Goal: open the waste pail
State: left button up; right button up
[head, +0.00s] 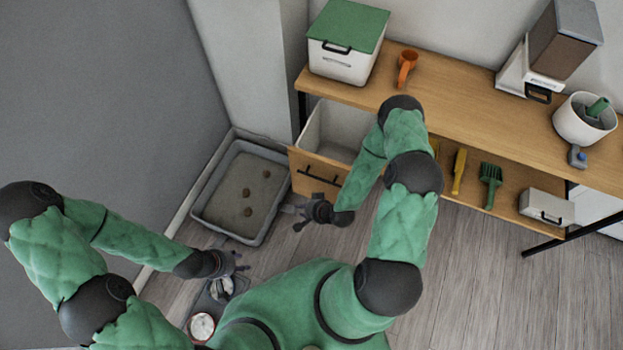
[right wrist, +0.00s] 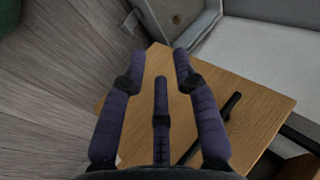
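A white box with a green lid (head: 348,26) and a dark front handle stands on the wooden shelf top at the back; its lid is closed. It looks most like the waste pail, but no label is legible. A wooden-front drawer (head: 315,175) with a dark handle is pulled out below it. My right gripper (head: 300,212) is in front of the drawer; in the right wrist view its fingers (right wrist: 160,65) are apart and empty, with the drawer front (right wrist: 262,118) behind them. My left gripper (head: 238,263) is low at lower left; its finger opening is too small to judge.
A grey litter tray (head: 207,213) with several brown clumps lies on the floor left of the drawer. Floor at the lower right is clear.

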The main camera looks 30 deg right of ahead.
aim_at(321, 179)
jog(key=s+d+r+m+t+h+p, duration=0.1)
jog(key=s+d+r+m+t+h, duration=0.1)
jog(key=d+m+t, duration=0.35)
jog(key=s+d+r+m+t+h+p, duration=0.1)
jog(key=s+d+r+m+t+h, duration=0.1)
jog(key=d+m+t, duration=0.3)
jog(key=shift+m+g, duration=0.35)
jog(key=shift+g, duration=0.2)
jog(key=w, duration=0.3)
jog(key=w+f+b, duration=0.1)
jog(key=w, duration=0.3)
jog(key=w+f+b, duration=0.1)
jog(key=w, duration=0.3)
jog(key=shift+a, duration=0.15)
grip_shut()
